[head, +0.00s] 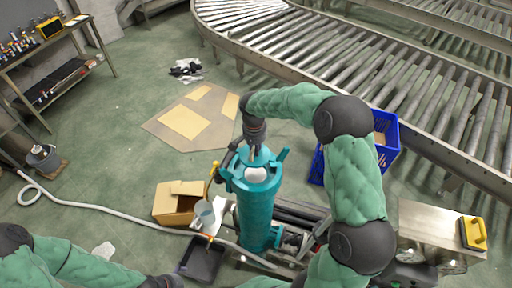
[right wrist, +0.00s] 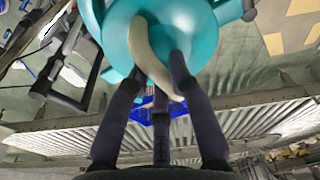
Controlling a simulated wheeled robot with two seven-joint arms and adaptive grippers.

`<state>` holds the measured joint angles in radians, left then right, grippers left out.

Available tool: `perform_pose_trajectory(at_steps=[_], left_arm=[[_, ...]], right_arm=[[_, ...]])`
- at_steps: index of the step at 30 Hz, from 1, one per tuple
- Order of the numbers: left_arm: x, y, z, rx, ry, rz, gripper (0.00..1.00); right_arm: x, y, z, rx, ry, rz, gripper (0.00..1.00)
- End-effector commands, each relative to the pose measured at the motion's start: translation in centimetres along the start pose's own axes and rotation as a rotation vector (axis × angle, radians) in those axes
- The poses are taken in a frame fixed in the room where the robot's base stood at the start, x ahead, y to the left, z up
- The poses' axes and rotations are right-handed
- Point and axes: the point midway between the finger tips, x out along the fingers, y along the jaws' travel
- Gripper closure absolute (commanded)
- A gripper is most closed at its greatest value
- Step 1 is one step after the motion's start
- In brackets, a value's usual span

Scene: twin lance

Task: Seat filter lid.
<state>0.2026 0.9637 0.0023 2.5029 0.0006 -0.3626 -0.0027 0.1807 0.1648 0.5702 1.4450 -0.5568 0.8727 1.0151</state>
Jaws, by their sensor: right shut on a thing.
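The teal filter housing (head: 257,215) stands upright near the bottom middle of the head view. The teal filter lid (head: 261,160) is at its top, with a pale round patch (head: 256,174) showing in front. I cannot tell whether lid and housing touch. My right gripper (head: 253,147) comes down from above and is shut on the lid. In the right wrist view, the dark fingers (right wrist: 155,72) are at a curved cream handle (right wrist: 148,50) on the teal lid (right wrist: 115,35). My left arm shows at the lower left; its fingers are out of view.
A blue crate (head: 386,135) is behind my right arm. A roller conveyor (head: 330,60) crosses the back. A white hose (head: 105,212) lies on the floor.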

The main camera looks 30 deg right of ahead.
Motion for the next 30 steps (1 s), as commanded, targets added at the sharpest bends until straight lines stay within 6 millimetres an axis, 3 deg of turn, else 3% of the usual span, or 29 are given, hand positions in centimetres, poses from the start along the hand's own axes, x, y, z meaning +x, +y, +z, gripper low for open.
perform_pose_trajectory(at_steps=[21,30], left_arm=[[4.0,-1.4,-0.1,0.000,-0.001,0.000,0.00],[4.3,-1.5,-0.1,0.000,-0.001,0.000,0.00]], right_arm=[[5.3,0.0,0.6,0.001,0.002,-0.001,1.00],[5.7,0.0,0.6,0.001,0.002,-0.001,1.00]])
